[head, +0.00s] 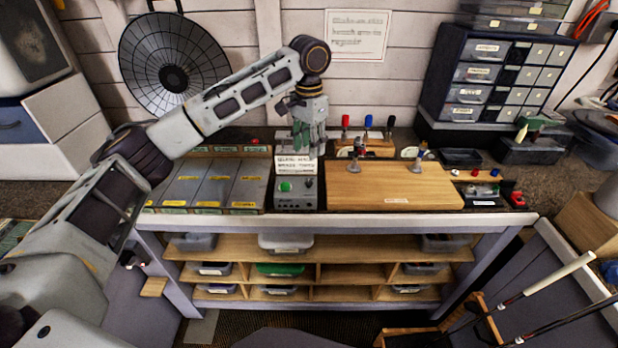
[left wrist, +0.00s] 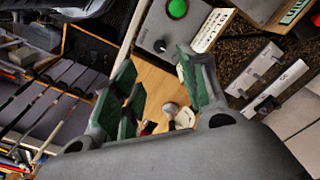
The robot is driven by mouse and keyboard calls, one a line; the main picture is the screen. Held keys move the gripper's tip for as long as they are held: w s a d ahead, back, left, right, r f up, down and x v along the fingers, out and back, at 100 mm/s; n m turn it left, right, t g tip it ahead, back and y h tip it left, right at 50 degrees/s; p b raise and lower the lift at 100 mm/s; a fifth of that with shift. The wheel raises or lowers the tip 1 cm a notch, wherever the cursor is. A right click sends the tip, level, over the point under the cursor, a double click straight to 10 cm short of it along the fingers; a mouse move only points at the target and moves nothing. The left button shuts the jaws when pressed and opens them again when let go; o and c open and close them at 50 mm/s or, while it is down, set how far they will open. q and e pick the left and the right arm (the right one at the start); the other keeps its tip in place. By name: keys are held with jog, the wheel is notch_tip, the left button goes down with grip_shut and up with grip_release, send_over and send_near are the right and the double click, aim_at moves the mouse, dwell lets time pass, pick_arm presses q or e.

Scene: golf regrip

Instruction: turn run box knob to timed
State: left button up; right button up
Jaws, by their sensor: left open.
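In the left wrist view the run box (left wrist: 150,25) is at the top, with a green button (left wrist: 177,8) and a dark round knob (left wrist: 160,46). The knob's setting is too small to read. My left gripper (head: 310,150) is above and behind the box in the head view, pointing down. In the left wrist view its green-padded fingers (left wrist: 157,65) are apart with nothing between them. My right gripper is not in view.
A wooden board (head: 390,190) with clamps lies right of the run box. Grey labelled bins (head: 213,185) lie left of it. A white lettered card (head: 296,164) stands just behind the box, close to my gripper. A drawer cabinet (head: 490,75) stands at the back right.

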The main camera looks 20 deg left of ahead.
aim_at(309, 182)
pick_arm(q)
notch_tip(309, 182, down, 12)
jog(key=shift+r, duration=0.15)
dwell(0.5)
grip_shut()
